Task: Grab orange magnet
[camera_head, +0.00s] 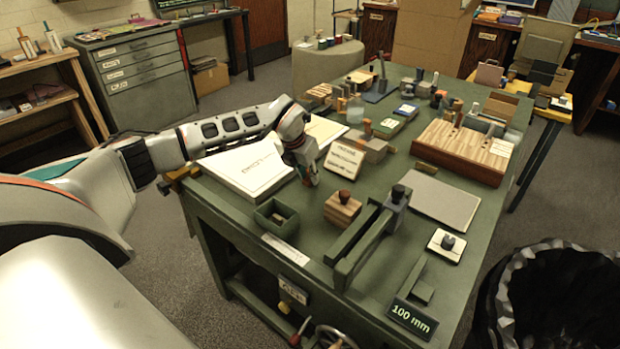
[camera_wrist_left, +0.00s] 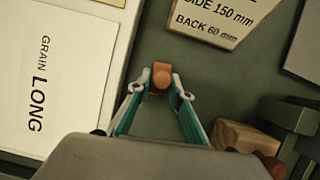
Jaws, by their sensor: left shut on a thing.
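The orange magnet (camera_wrist_left: 162,76) shows in the left wrist view as a small orange block with a round knob, between my left fingertips. My left gripper (camera_wrist_left: 161,84) is shut on it, with a fingertip on each side. In the head view, my left gripper (camera_head: 310,182) points down over the green table, just right of the white paper stack. The magnet is mostly hidden by the fingers there. I cannot tell whether it touches the table. My right gripper is in neither view.
The white paper stack (camera_head: 246,172) lies left of the gripper, and a lettered sign (camera_head: 344,160) stands to its right. Nearer are a green bin (camera_head: 264,219), a wooden block with a brown knob (camera_head: 341,210) and a dark green long fixture (camera_head: 360,243). A slatted wooden rack (camera_head: 455,168) is farther right.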

